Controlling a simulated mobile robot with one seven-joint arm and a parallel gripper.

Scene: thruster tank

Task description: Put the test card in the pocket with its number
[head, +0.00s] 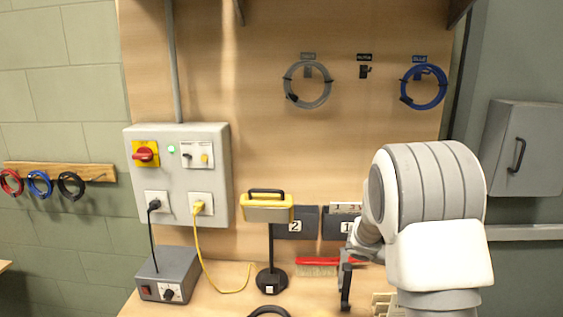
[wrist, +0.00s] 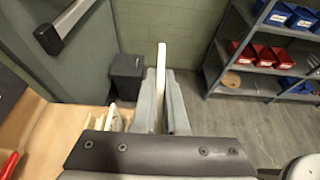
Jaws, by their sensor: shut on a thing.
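My gripper (head: 346,280) is low over the bench, in front of the pockets. In the wrist view, my gripper (wrist: 161,105) is shut on a thin pale card (wrist: 161,58), seen edge-on and standing up between the fingers. Its number does not show. A dark pocket marked 2 (head: 296,222) is on the back board. To its right is a dark pocket whose label seems to read 1 (head: 338,226), with a pale marked strip (head: 345,207) at its top. My arm hides the board further right.
A yellow-topped stand (head: 268,212) and a red brush (head: 317,262) are on the bench near the pockets. A pale slotted holder (head: 382,303) is at the bench's front, partly behind my arm. A grey box (head: 168,275) with cables is at left.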

